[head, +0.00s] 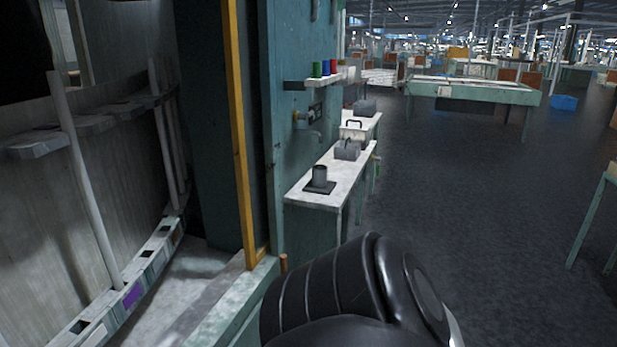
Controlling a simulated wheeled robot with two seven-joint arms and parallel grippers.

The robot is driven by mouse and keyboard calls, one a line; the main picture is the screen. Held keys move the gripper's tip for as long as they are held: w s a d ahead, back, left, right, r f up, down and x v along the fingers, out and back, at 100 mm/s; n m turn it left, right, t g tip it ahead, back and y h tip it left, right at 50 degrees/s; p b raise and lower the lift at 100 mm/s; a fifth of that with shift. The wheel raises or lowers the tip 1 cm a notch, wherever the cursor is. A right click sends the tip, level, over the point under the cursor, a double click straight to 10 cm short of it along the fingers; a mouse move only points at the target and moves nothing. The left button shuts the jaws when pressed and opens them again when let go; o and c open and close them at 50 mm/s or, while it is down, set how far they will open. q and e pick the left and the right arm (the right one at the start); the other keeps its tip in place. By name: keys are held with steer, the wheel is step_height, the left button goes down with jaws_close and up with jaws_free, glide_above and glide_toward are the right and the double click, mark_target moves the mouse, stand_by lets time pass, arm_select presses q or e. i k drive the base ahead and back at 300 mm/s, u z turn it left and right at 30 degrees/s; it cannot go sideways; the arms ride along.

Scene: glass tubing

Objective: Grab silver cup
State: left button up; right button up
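A dark grey metallic cup (320,174) stands upright on a flat dark square base (319,187) at the near end of a narrow white-topped bench (343,180). It is the only cup-like thing on that bench; its colour looks grey rather than bright silver. One of my black arm links fills the lower middle of the head view, nearer to me than the bench and apart from the cup. Neither gripper shows.
A grey box (347,150) and a pale handled case (353,131) stand farther along the bench. A teal wall with a yellow post (240,150) rises left of it. Open dark floor (450,200) lies to the right, with a green table (472,92) beyond.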

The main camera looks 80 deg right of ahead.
mark_target(319, 172)
steer(key=z, duration=3.4)
steer(key=k, duration=0.95)
steer(key=z, duration=1.25)
steer(key=i, duration=0.65)
steer(key=u, duration=1)
steer(key=i, duration=1.85)
steer(key=u, duration=1.5)
